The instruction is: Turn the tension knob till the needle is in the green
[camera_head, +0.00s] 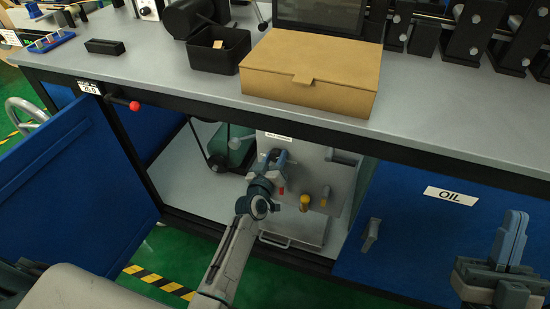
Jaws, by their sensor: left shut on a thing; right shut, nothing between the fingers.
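A pale grey unit (335,172) with a small label (278,136) stands in the open bay under the bench. My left gripper (280,158) reaches into the bay and is shut at the front of this unit, below the label. It is shut on what looks like the tension knob, which the fingers mostly hide. I cannot make out the gauge, its needle or the green zone. My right gripper (510,238) is shut and empty at the right, in front of the closed blue door.
Yellow knobs (304,203) and a red part (281,190) sit close by my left wrist. A blue door (75,185) stands open at the left. The OIL door (415,260) is closed. The bench edge (270,118) overhangs the bay; a cardboard box (310,75) rests above.

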